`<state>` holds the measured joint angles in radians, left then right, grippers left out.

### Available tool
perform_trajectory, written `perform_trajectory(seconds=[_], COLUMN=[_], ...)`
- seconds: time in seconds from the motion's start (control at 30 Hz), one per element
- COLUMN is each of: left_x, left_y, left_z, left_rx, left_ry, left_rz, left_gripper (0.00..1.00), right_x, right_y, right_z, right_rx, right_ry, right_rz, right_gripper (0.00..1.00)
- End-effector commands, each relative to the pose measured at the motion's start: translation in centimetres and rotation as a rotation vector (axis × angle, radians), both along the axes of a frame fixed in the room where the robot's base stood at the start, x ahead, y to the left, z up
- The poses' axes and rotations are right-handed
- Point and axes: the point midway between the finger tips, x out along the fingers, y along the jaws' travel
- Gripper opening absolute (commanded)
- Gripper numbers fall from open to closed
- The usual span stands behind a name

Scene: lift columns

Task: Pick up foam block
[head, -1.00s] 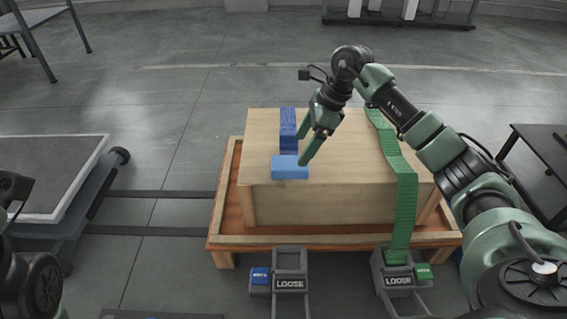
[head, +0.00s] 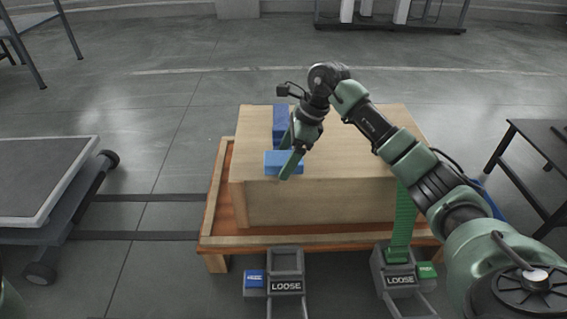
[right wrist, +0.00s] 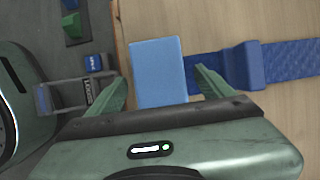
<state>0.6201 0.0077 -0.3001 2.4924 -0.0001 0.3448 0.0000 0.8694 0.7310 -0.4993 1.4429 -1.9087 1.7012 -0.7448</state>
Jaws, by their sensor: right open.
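The foam block (head: 271,163) is a light blue block at the near left edge of the wooden box's top. In the right wrist view the foam block (right wrist: 158,68) lies between the two fingers, with visible gaps on both sides. My right gripper (head: 289,158) is open over the block, its fingers partly covering it in the head view. The fingers also show in the right wrist view (right wrist: 164,88). I cannot tell how far the fingertips are above the block. My left gripper is out of view.
The wooden box (head: 320,205) sits on a wooden pallet (head: 330,240). A dark blue strap (head: 281,118) lies behind the block. A green strap (head: 400,225) hangs down the box's front. Two buckles marked LOOSE (head: 286,286) (head: 400,280) stand in front. A dark cart (head: 45,185) is at left.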

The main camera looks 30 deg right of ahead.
Motion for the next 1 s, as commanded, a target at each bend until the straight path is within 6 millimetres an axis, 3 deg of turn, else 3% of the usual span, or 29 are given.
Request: perform_trajectory(seconds=[0.3, 0.53, 0.9, 1.0], left_x=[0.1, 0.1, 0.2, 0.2], left_y=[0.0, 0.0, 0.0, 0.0], left_z=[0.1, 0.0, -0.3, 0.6], left_rx=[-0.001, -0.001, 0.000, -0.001], left_ry=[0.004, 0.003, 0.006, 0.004], left_rz=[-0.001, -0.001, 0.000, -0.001], left_gripper=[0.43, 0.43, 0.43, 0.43], right_x=[0.0, 0.0, 0.0, 0.0], right_y=[0.0, 0.0, 0.0, 0.0], right_z=[-0.3, -0.3, 0.0, 1.3], right_rx=[0.000, 0.000, 0.000, -0.001], right_ry=[0.000, 0.000, -0.002, -0.002], right_rz=[0.000, 0.000, 0.001, 0.000], right_gripper=[0.82, 0.18, 0.18, 0.18])
